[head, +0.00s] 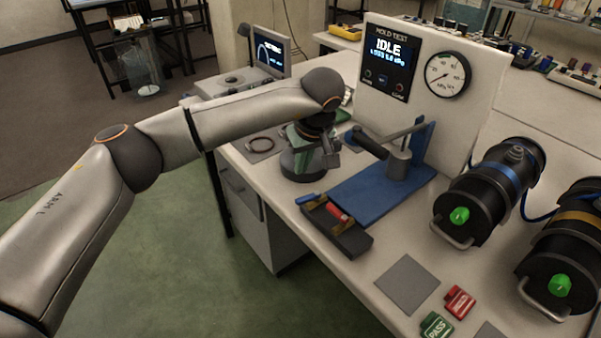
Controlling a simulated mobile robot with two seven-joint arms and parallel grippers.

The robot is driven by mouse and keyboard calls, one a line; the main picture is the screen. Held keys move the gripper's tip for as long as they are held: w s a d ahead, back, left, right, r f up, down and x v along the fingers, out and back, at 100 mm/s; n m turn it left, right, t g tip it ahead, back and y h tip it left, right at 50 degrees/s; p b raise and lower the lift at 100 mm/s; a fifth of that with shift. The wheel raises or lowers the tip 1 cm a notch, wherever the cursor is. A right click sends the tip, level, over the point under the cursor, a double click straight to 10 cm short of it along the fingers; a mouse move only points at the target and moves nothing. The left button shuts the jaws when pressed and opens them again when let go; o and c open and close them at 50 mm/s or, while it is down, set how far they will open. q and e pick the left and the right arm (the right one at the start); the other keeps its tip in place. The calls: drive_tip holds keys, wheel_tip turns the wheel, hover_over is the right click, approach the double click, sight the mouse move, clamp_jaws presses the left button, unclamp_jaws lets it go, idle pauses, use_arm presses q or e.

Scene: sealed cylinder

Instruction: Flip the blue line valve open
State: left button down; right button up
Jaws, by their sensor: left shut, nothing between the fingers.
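A dark valve block (350,238) stands at the front edge of the bench. A small blue lever (307,199) sticks out at its left end, and a red lever (337,212) lies on top beside it. I cannot tell whether the blue one is open. My left gripper (328,158) hangs from the wrist above and behind the block, apart from the levers. It is shut and empty, and its fingertips are hard to make out against the dark green round vessel (298,165) there. My right gripper is out of view.
A blue-based hand pump (375,190) stands right of the block, before a panel (388,62) reading IDLE with a gauge (447,75). Two black cylinders, blue-banded (487,190) and yellow-banded (567,240), lie at the right. A grey pad (407,284) lies in front.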

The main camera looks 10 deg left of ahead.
use_arm(q)
drive_tip(key=v, duration=0.5)
drive_tip(key=shift+s+d+r, duration=0.15)
drive_tip(key=shift+s+r, duration=0.05)
drive_tip(key=shift+r, duration=0.1)
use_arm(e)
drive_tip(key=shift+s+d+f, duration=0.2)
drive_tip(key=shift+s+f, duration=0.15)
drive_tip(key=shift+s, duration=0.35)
